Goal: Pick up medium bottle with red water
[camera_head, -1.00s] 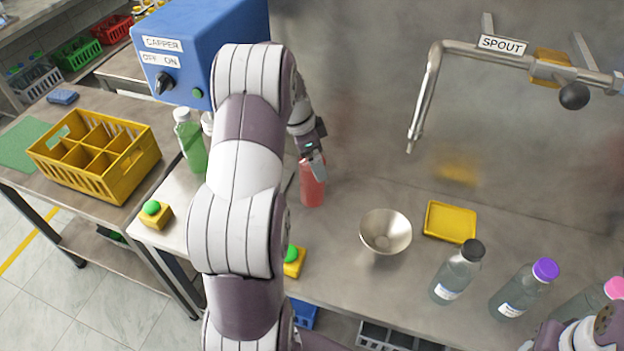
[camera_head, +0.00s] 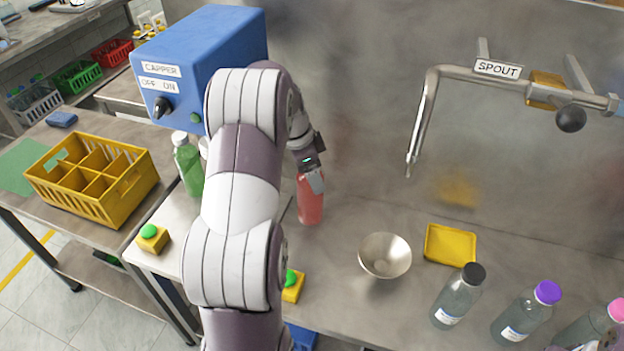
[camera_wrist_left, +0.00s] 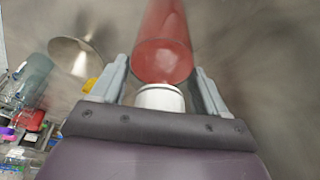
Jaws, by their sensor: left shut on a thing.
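The bottle with red water (camera_head: 310,203) is near the back of the steel counter, left of the metal bowl. My left gripper (camera_head: 315,178) comes down over its top and is shut on it. In the left wrist view the red bottle (camera_wrist_left: 163,45) stretches away between the two fingers (camera_wrist_left: 158,85), its white cap (camera_wrist_left: 160,98) close to the palm. The bottle looks roughly upright and slightly raised, though any gap under its base is hard to see. My right gripper is not in view; only a bit of that arm shows at the lower right corner.
The blue capper (camera_head: 200,60) and a green bottle (camera_head: 188,168) are to the left. The metal bowl (camera_head: 384,256), yellow tray (camera_head: 450,244) and several clear capped bottles (camera_head: 456,298) are to the right, below the spout (camera_head: 420,120). A yellow crate (camera_head: 115,200) sits on the left table.

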